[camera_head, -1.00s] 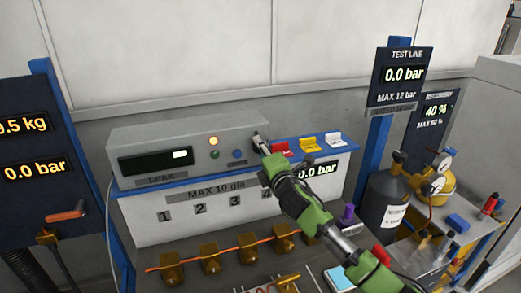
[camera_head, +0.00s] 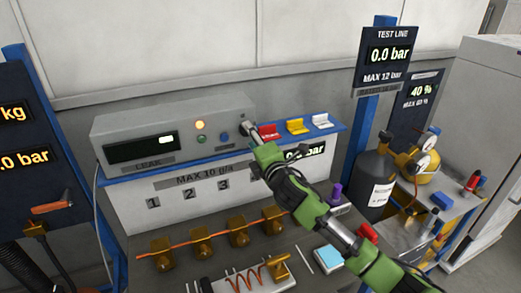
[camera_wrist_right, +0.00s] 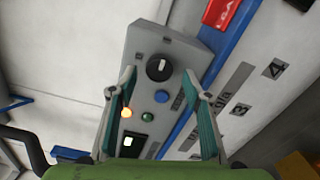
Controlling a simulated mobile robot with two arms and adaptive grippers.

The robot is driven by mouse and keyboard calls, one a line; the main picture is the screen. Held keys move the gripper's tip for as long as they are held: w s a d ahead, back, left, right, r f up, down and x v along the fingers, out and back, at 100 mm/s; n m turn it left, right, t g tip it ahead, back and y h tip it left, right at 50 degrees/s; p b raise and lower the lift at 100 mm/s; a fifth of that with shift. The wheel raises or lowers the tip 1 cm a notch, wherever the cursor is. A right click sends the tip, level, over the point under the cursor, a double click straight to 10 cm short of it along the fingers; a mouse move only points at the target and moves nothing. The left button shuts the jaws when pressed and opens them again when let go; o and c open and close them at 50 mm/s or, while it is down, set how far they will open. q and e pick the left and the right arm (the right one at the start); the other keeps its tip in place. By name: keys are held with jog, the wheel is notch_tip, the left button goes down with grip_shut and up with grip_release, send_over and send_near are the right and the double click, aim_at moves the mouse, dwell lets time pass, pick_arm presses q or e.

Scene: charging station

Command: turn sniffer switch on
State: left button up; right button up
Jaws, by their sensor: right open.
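The leak detector is a grey box (camera_head: 170,118) with a dark display, an orange lamp, a green button and a blue button. In the right wrist view its round black knob (camera_wrist_right: 158,68) has a white pointer mark. I take this knob for the sniffer switch; no label on it is readable. My right gripper (camera_wrist_right: 160,80) is open, and the knob shows between its two fingertips. Whether the fingers touch the knob is unclear. In the head view my right gripper (camera_head: 249,132) is at the box's right end and hides the knob. My left gripper is out of view.
Red (camera_head: 268,131), yellow (camera_head: 296,126) and white (camera_head: 322,121) tags stand on the blue shelf right of the box. Brass fittings (camera_head: 201,242) line the bench below. A dark gas cylinder (camera_head: 373,180) and a blue post stand at right.

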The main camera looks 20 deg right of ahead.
jog(key=s, duration=0.8)
jog(key=shift+s+d, duration=0.2)
